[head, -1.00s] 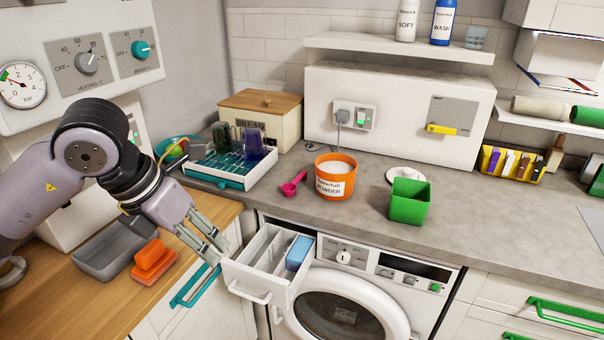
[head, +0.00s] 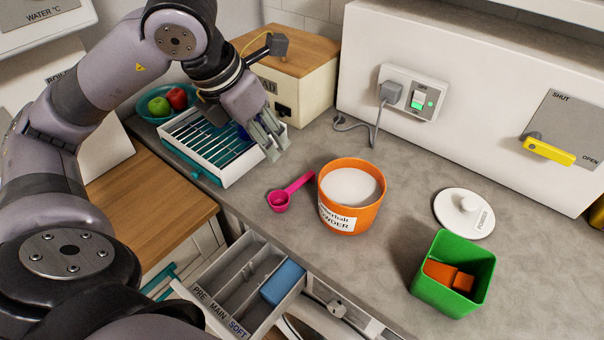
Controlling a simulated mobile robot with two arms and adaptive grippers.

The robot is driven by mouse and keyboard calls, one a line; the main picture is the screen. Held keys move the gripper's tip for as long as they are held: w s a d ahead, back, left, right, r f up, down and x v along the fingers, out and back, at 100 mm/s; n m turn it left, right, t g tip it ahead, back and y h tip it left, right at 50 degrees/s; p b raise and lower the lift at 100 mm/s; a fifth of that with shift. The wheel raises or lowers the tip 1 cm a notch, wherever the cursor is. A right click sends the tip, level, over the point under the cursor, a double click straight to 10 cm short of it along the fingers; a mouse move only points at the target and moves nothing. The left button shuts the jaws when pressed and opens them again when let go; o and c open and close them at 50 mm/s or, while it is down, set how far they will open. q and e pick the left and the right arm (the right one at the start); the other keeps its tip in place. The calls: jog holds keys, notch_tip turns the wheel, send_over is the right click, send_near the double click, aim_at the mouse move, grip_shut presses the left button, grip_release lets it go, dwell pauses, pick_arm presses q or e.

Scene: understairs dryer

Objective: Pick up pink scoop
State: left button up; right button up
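The pink scoop (head: 288,194) lies on the grey counter, its bowl toward the lower left and its handle up to the right, beside the orange powder tub (head: 340,219). My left gripper (head: 275,150) is above the counter near the right end of the drying rack, up and slightly left of the scoop and apart from it. Its fingers point down and look slightly spread, with nothing visible between them. My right gripper is not in view.
The white rack (head: 231,174) stands left of the scoop, with a fruit bowl (head: 149,119) behind. The detergent drawer (head: 235,294) stands open below the counter edge. A green bin (head: 457,302) holding orange pieces and a white lid (head: 452,220) are at right.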

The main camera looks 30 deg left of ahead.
pick_arm(q)
send_near(295, 185)
jog(key=x, duration=0.3)
jog(key=shift+w+a, duration=0.1)
jog(key=shift+a, duration=0.15)
jog(key=shift+w+f, duration=0.15)
jog(key=shift+f, duration=0.25)
jog(key=x, duration=0.1)
jog(key=p+x, duration=0.1)
jog(key=x, duration=0.2)
jog(key=shift+d+f, duration=0.15)
jog(key=shift+d, duration=0.2)
jog(key=shift+w+f, duration=0.1)
jog(key=shift+f, duration=0.3)
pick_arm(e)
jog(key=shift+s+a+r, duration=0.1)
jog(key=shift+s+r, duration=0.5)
pick_arm(q)
grip_shut()
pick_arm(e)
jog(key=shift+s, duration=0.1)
